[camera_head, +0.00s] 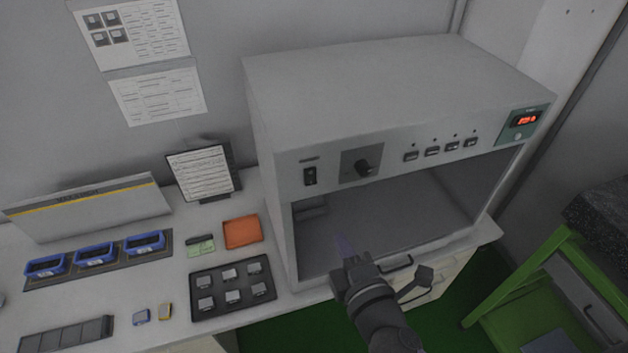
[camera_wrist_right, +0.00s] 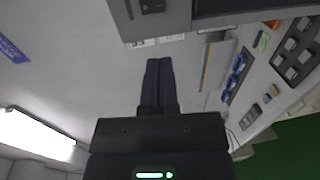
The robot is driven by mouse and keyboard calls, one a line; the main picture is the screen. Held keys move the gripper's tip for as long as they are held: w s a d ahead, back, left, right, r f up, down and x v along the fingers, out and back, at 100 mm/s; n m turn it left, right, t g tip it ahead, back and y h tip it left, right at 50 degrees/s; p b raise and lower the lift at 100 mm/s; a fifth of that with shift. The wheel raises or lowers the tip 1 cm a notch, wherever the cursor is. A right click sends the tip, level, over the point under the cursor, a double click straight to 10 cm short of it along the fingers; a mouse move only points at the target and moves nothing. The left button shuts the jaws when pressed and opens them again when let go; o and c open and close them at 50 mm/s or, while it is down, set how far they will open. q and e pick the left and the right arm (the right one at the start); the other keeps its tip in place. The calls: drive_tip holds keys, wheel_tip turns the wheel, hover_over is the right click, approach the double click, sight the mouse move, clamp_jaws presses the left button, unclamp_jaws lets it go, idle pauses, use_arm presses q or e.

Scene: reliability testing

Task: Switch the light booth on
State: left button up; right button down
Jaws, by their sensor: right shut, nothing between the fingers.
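The light booth (camera_head: 390,75) is a large grey box on the bench with an open front; its inside is dark. Its front panel has a black rocker switch (camera_head: 310,176) at the left, a dark rotary knob (camera_head: 364,167), a row of several push buttons (camera_head: 432,151) and a lit red display (camera_head: 527,120) at the right. My right gripper (camera_head: 343,245) is shut and empty, in front of the booth opening, below the switch and knob. Its closed fingers (camera_wrist_right: 159,68) show in the right wrist view, with part of the booth (camera_wrist_right: 170,22) above them. My left gripper is out of view.
A black tray with several small blocks (camera_head: 194,294), an orange pad (camera_head: 242,232), blue bins (camera_head: 95,254) and a document stand (camera_head: 201,172) are left of the booth. A green chair-like frame (camera_head: 540,275) stands at the right.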

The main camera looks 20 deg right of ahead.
sight(311, 183)
drive_tip(key=w, duration=0.4)
drive_tip(key=w+f, duration=0.1)
drive_tip(key=w, duration=0.4)
drive_tip(key=w+p, duration=0.1)
drive_tip(key=w, duration=0.4)
drive_tip(key=shift+a+f, duration=0.25)
drive_tip(key=shift+f, duration=0.15)
